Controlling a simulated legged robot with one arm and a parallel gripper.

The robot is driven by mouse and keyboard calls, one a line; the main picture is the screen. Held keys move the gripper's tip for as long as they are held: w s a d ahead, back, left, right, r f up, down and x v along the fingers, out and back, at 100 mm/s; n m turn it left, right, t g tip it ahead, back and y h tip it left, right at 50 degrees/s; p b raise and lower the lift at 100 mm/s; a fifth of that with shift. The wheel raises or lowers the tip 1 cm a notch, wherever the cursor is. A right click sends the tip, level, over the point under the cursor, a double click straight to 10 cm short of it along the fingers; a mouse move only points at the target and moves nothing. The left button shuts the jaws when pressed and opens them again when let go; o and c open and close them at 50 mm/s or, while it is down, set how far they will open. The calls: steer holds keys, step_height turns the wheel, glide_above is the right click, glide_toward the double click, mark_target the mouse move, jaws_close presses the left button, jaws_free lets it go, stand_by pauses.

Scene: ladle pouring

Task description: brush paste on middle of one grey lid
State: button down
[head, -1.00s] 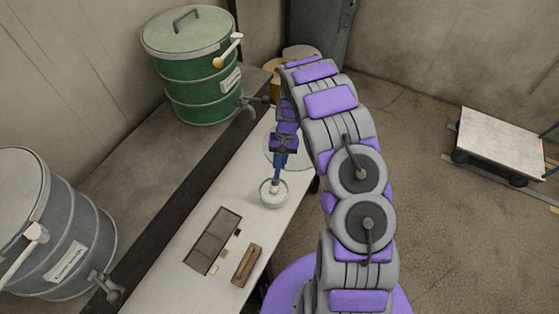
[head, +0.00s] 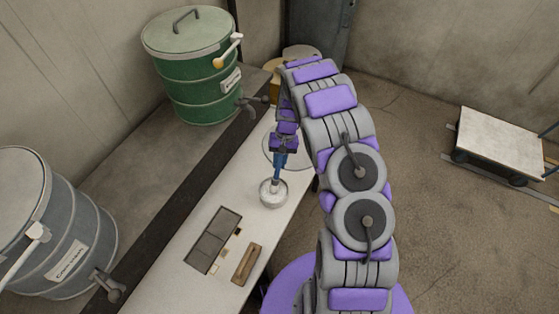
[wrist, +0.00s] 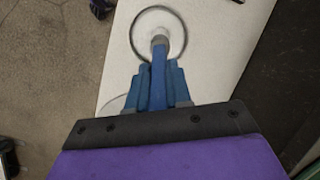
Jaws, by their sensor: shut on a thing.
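My gripper (head: 279,160) points down over the white table, its blue fingers shut on a brush (wrist: 159,48). The brush's lower end is in a small round white dish (head: 273,193). The wrist view shows the dish (wrist: 178,35) as a pale disc with a dark rim around the brush end. The bristles and any paste on them cannot be made out. Larger grey lids top the green drum (head: 187,36) and the grey drum (head: 18,188); both appear bare.
A brown wooden block (head: 247,264) lies right of the grey squares. A clear round dish or plate (head: 268,158) is partly behind my arm. The drums stand on a ledge (head: 145,180) along the table's left. A flat cart (head: 498,140) stands on the floor at right.

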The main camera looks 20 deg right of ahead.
steer(key=shift+s, duration=0.1)
steer(key=shift+r+p, duration=1.35)
steer(key=shift+r, duration=2.15)
